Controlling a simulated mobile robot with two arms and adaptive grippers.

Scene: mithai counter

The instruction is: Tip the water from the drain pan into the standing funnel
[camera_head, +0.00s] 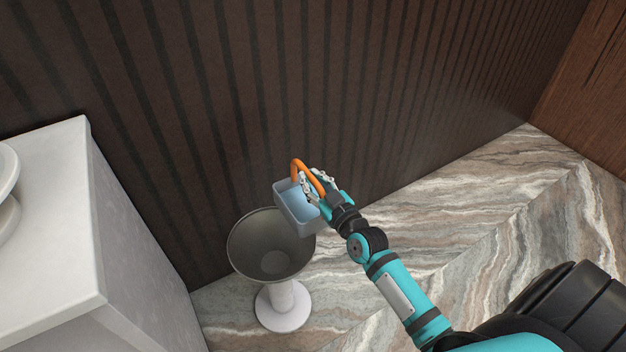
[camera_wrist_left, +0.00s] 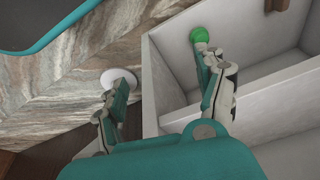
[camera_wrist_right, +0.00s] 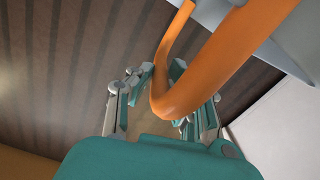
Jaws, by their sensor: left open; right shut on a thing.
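The drain pan (camera_head: 290,217) is a light blue open box with an orange handle (camera_head: 300,166). Pale blue water seems to lie in it. My right gripper (camera_head: 318,185) is shut on the orange handle, which crosses the right wrist view (camera_wrist_right: 215,68) close up. The funnel (camera_head: 251,247) is a wide grey cone on a white stand, upright on the floor. The pan is over the funnel's upper right rim in the head view; its tilt and any contact are unclear. My left gripper (camera_wrist_left: 165,95) is open and empty, seen only in the left wrist view.
A white counter (camera_head: 50,230) with round white dishes (camera_head: 8,190) stands at the left, close to the funnel. A ribbed dark wall (camera_head: 330,80) runs behind. A green ball (camera_wrist_left: 199,34) shows by the white shelves (camera_wrist_left: 265,90). Marble floor (camera_head: 500,215) is clear at right.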

